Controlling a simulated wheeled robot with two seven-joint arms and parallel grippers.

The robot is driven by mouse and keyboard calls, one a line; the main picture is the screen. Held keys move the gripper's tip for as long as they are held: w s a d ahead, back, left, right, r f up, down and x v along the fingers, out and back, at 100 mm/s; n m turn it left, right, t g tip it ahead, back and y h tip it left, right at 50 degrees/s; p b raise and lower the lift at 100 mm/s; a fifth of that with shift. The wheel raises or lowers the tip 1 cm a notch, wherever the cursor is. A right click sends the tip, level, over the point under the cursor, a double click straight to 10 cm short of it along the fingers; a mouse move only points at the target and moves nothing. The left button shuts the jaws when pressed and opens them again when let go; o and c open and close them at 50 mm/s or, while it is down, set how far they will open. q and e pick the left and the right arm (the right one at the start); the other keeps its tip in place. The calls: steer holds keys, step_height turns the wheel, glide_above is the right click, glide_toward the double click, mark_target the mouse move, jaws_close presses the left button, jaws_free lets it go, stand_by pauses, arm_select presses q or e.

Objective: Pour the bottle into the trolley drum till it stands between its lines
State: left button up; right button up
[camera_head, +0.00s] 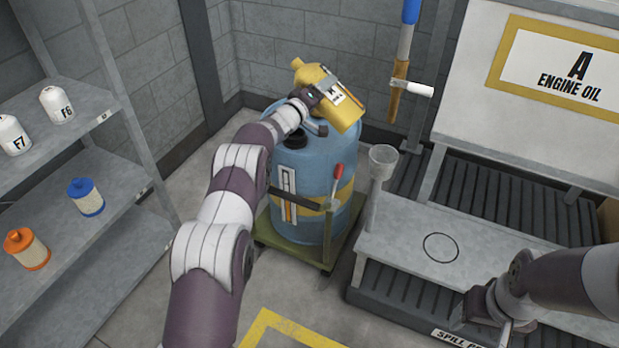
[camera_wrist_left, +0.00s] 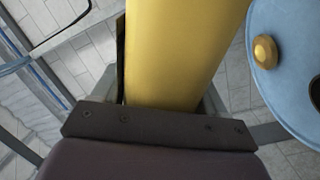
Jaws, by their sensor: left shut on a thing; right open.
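A yellow bottle (camera_head: 338,107) with a white label is held above the blue trolley drum (camera_head: 325,173), tilted on its side with its narrow end up and to the left. My left gripper (camera_head: 312,97) is shut on the bottle, which also fills the middle of the left wrist view (camera_wrist_left: 175,50). The drum has a dark opening (camera_head: 296,140) on top and a sight gauge (camera_head: 288,194) on its front; the gauge's level is too small to read. My right gripper (camera_head: 505,326) is open and empty at the lower right, partly cut off.
A shelf (camera_head: 62,223) with bottles and filters stands left. A blue-handled tool (camera_head: 408,30) hangs behind.

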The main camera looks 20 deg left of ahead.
stand_by(0.5)
arm_select(q)
steer(key=shift+w+d+f+n+b, duration=0.4)
steer(key=shift+w+f, duration=0.05)
steer(key=shift+w, duration=0.05)
steer(key=shift+w+d+f, duration=0.1)
steer(key=shift+w+d, duration=0.15)
steer(key=shift+w, duration=0.05)
steer(key=shift+s, duration=0.1)
steer(key=shift+s+a+r+p, duration=0.1)
steer(key=shift+a+r+p, duration=0.05)
steer(key=shift+r+p, duration=0.15)
steer(key=shift+s+a+f+p, duration=0.1)
steer(key=shift+s+a+p, duration=0.2)
steer(key=shift+s+p, duration=0.25)
steer(key=shift+f, duration=0.1)
